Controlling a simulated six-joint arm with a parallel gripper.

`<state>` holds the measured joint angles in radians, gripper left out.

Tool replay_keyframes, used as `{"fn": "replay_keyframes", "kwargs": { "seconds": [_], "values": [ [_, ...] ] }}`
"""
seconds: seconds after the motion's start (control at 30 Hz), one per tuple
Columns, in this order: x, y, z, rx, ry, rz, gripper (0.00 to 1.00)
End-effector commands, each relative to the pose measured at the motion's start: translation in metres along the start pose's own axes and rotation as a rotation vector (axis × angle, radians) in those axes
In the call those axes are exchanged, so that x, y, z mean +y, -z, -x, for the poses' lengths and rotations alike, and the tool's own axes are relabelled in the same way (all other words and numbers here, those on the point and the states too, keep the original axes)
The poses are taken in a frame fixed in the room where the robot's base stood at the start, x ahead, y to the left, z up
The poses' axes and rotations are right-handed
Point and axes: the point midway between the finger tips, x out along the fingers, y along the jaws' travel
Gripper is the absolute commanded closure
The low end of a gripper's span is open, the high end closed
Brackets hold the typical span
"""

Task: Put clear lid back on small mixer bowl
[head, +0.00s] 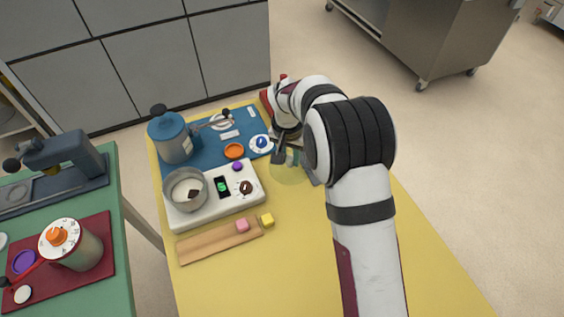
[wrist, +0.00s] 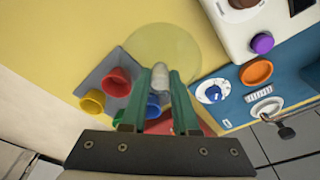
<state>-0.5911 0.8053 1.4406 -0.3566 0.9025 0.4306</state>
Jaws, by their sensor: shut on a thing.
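The clear lid (head: 290,176) is a see-through, yellow-tinted disc over the yellow table, right of the white mixer base (head: 221,213). In the wrist view the lid (wrist: 152,42) spreads out beyond my fingertips. My gripper (wrist: 161,84) is shut on its pale knob; in the head view my gripper (head: 290,157) is partly hidden by my arm. I cannot tell whether the lid touches the table. The small metal mixer bowl (head: 185,203) sits on the left end of the white base. It is uncovered, with pale and dark contents showing.
Coloured cups (wrist: 118,82) stand on a grey mat (wrist: 102,70) beside the lid. The front table area is clear.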

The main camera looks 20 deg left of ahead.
Motion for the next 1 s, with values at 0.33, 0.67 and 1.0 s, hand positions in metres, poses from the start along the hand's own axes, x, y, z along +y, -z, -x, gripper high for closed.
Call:
{"fn": "replay_keyframes", "kwargs": {
  "seconds": [0.33,0.67,1.0],
  "values": [
    [0.079,0.011,0.047,0.002,0.001,-0.004,1.0],
    [0.032,0.003,0.069,0.002,0.026,0.193,1.0],
    [-0.133,-0.08,0.117,0.003,0.109,0.741,1.0]
  ]
}}
